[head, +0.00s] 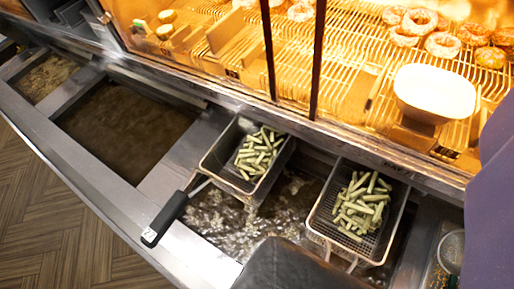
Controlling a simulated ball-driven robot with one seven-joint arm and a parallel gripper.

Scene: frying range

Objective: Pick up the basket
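Two wire fry baskets with cut green-beige sticks in them hang at the fryer. The left basket (214,158) has a long black handle (167,216) reaching down-left, with a white label at its end. A dark block (295,265) at the bottom middle seems to be my gripper, below and left of the right basket. No fingertips show, and I cannot tell whether it touches anything.
Bubbling oil (245,215) lies under the baskets. An oil vat (128,130) and a smaller one (47,76) are at left. A lit rack (345,50) with donuts (443,45) and a white container (433,92) stands behind. Open floor (60,225) is at lower left.

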